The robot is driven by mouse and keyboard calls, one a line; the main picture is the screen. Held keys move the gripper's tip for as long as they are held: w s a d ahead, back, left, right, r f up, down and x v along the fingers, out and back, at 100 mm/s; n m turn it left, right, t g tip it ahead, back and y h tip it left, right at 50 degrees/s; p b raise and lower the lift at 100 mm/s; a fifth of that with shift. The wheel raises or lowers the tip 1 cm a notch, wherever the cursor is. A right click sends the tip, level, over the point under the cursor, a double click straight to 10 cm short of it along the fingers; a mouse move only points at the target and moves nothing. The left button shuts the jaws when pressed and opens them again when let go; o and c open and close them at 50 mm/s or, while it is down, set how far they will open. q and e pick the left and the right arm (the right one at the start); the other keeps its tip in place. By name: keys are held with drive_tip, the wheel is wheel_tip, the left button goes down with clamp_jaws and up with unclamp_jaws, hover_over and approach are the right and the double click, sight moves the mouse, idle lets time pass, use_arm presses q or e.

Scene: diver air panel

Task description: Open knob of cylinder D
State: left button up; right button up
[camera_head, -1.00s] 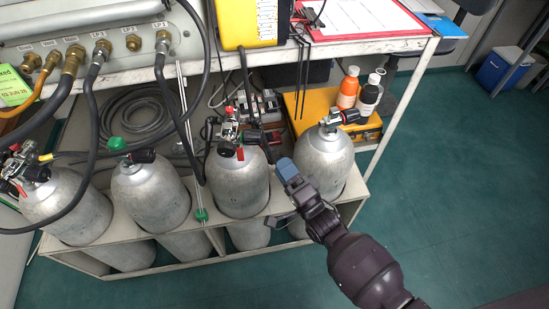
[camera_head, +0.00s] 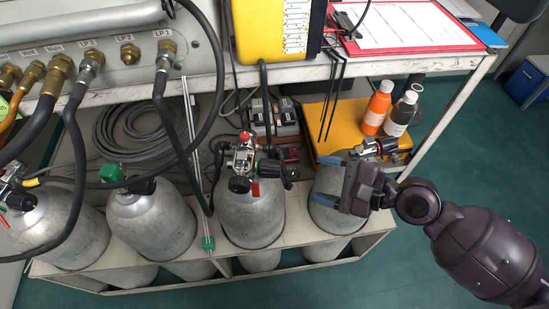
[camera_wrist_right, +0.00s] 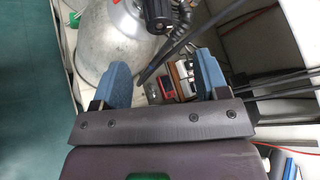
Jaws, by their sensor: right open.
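Several grey gas cylinders stand in a row in a rack; no letter labels are readable, so I cannot tell by marking which is D. The rightmost cylinder (camera_head: 328,216) is partly covered by my right gripper (camera_head: 325,181), and its valve (camera_head: 375,147) shows just behind the gripper. The third cylinder from the left (camera_head: 250,212) has a valve with a black knob (camera_head: 270,167). My right gripper is open and empty, its blue fingertips pointing left. In the right wrist view, a black knob (camera_wrist_right: 158,14) and a cylinder (camera_wrist_right: 108,45) lie beyond the fingers, apart from them. My left gripper is out of view.
Black hoses hang from the panel (camera_head: 120,50) on the left. Thin dark cables hang below the bench edge.

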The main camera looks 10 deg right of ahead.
sight(277, 169)
drive_tip(key=b+x, duration=0.1)
drive_tip(key=x, duration=0.9)
drive_tip(key=shift+w+a+b, duration=0.1)
drive_tip(key=shift+a+b, duration=0.2)
drive_tip(key=shift+b, duration=0.05)
drive_tip(key=c, duration=0.9)
